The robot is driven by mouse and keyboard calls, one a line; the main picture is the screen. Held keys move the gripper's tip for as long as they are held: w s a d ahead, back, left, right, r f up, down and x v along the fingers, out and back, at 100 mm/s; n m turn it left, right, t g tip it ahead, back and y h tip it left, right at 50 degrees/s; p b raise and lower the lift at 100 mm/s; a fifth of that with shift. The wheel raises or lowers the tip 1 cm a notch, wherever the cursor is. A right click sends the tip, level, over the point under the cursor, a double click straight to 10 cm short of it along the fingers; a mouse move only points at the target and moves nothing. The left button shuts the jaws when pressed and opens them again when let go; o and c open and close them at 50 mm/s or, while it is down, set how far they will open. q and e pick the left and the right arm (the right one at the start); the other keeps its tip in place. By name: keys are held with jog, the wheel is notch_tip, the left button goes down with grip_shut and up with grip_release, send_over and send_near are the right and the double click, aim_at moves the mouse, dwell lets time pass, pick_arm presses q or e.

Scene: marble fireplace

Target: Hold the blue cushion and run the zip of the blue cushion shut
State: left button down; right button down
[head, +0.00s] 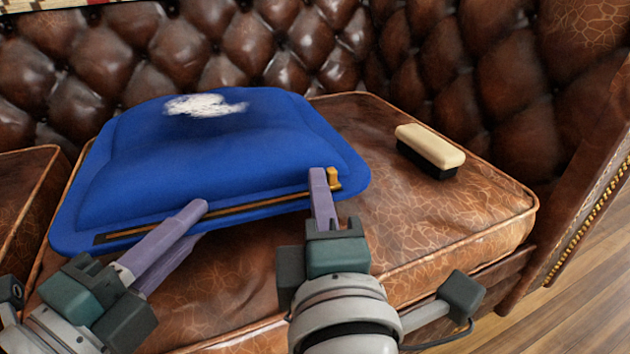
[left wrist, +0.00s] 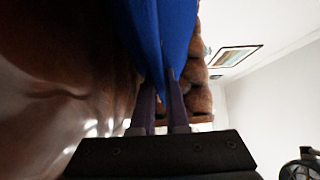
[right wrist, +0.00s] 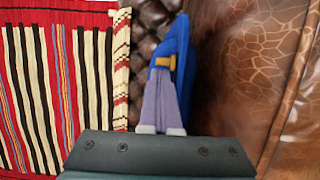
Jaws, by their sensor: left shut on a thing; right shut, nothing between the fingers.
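The blue cushion (head: 200,150) lies on the brown leather seat, its zip edge facing me. The zip (head: 240,207) runs along this front edge as a brown-orange strip, dark at its left end. The gold zip slider (head: 334,179) is at the right end. My left gripper (head: 198,220) is shut on the cushion's front edge, left of the middle; the left wrist view shows blue cloth (left wrist: 165,40) between its fingers. My right gripper (head: 318,172) is shut and empty, its tips close beside the slider. The right wrist view shows the slider (right wrist: 163,63) at the fingertips; contact is unclear.
A cream and black brush (head: 430,150) lies on the seat right of the cushion. A white fluffy patch (head: 205,105) is on the cushion top. The tufted backrest (head: 290,40) rises behind. A striped red textile (right wrist: 60,80) shows in the right wrist view.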

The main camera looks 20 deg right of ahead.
aim_at(281, 171)
jog(key=a, duration=0.3)
jog(key=shift+s+a, duration=0.2)
jog(key=shift+a, duration=0.2)
pick_arm(q)
jog(key=shift+a, duration=0.1)
jog(key=c, duration=0.8)
grip_release()
jog(key=shift+c, duration=0.2)
pick_arm(e)
jog(key=s+a, duration=0.1)
jog(key=s, duration=0.8)
jog(key=shift+s+a, duration=0.2)
jog(key=shift+s, duration=0.2)
